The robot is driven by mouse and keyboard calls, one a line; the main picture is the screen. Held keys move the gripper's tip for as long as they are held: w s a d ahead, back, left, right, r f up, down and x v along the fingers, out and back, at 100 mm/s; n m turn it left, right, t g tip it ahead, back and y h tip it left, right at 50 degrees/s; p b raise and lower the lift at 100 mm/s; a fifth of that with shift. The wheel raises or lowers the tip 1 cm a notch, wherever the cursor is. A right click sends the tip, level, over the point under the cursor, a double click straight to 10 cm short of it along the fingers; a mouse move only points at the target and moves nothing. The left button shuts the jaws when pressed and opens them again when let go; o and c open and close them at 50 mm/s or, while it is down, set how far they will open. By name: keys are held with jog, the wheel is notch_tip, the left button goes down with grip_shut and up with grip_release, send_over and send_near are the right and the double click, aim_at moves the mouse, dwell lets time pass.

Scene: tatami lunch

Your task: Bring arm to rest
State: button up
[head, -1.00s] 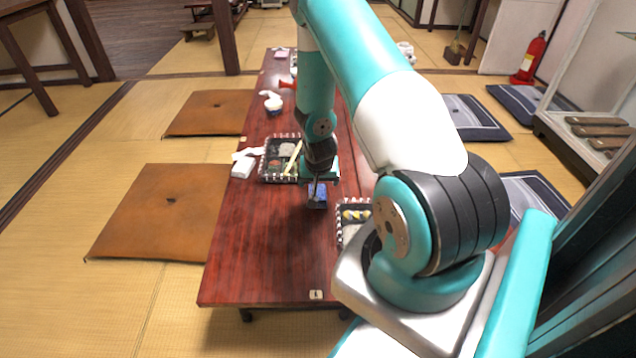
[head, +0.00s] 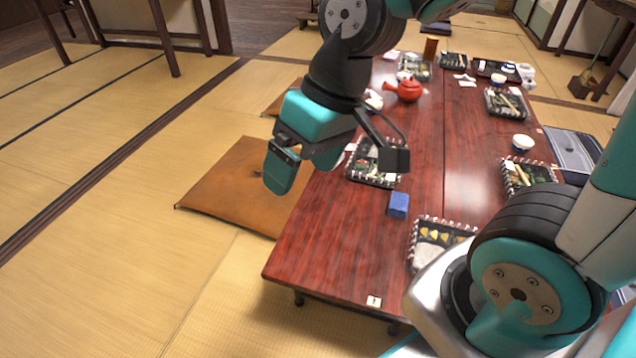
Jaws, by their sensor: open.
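My gripper (head: 305,172) is in the upper middle of the head view, raised above the left edge of the long red-brown table (head: 330,250). Its teal fingers are apart and I see nothing between them. My arm is bent, with its elbow out of the top of the view and its shoulder at the lower right. A small blue block (head: 398,205) sits on the table, to the right of and below the gripper, not touching it.
Bento trays, one at the near right (head: 416,262) and another behind the gripper (head: 358,180), stand on the table with a red teapot (head: 408,90) and bowls (head: 522,143). A brown cushion (head: 225,185) lies on the tatami at left. Open floor (head: 90,240) is at far left.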

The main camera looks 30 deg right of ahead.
jog(key=s+a+r+n+g, duration=0.1)
jog(key=s+a+r+n, duration=0.1)
jog(key=s, duration=0.5)
jog(key=shift+a+r+n, duration=0.15)
jog(key=shift+r+n, duration=0.25)
jog(key=shift+n, duration=0.2)
notch_tip(320, 180, up, 29)
jog(key=p, duration=2.9)
jog(key=shift+o, duration=0.3)
